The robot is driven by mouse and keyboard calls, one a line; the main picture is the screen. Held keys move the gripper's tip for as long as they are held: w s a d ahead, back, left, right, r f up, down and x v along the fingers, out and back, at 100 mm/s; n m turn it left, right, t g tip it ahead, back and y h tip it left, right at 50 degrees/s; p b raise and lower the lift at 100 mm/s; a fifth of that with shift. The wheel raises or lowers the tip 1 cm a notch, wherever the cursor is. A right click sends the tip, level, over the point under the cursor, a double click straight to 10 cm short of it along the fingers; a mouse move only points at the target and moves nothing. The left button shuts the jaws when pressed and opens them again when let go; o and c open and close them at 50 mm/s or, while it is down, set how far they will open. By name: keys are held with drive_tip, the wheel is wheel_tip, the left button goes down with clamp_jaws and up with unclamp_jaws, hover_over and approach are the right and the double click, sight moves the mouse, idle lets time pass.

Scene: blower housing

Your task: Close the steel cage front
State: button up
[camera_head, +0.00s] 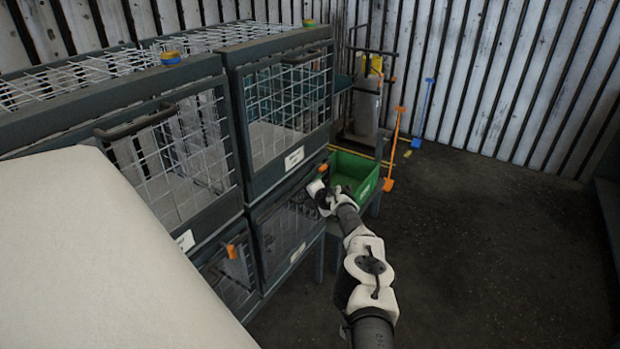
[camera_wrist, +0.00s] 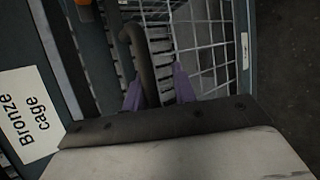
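Several dark-framed wire cages are stacked at the left in the head view. My gripper (camera_head: 318,190) is at the top of the lower right cage front (camera_head: 285,235). In the wrist view its two purple fingers (camera_wrist: 159,90) stand apart, with a dark curved handle (camera_wrist: 138,45) between them, nearer the left finger. I cannot tell whether they touch it. White mesh (camera_wrist: 205,45) shows beyond. A label beside the handle reads "Bronze cage" (camera_wrist: 27,115). No label reading "Steel" is legible, and I cannot tell how far the lower right front stands open.
A green bin (camera_head: 352,172) stands just beyond my gripper. The upper right cage (camera_head: 285,100) is above my gripper. The dark floor (camera_head: 480,240) at the right is clear.

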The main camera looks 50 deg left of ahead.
drive_tip(key=shift+s+a+r, duration=0.4)
drive_tip(key=shift+a+r, duration=0.05)
drive_tip(key=shift+a, duration=0.1)
drive_tip(key=d+p, duration=0.1)
drive_tip(key=p, duration=0.3)
drive_tip(key=shift+d+r+p, duration=0.1)
drive_tip(key=shift+r+p, duration=0.2)
drive_tip(key=shift+r, duration=0.05)
drive_tip(key=f+p+v, duration=0.1)
drive_tip(key=p+v, duration=0.3)
drive_tip(key=v, duration=0.8)
drive_tip(key=shift+w+d+r+p, duration=0.2)
drive_tip(key=shift+d+p, duration=0.1)
drive_tip(key=shift+d, duration=0.4)
drive_tip(key=shift+f, duration=0.1)
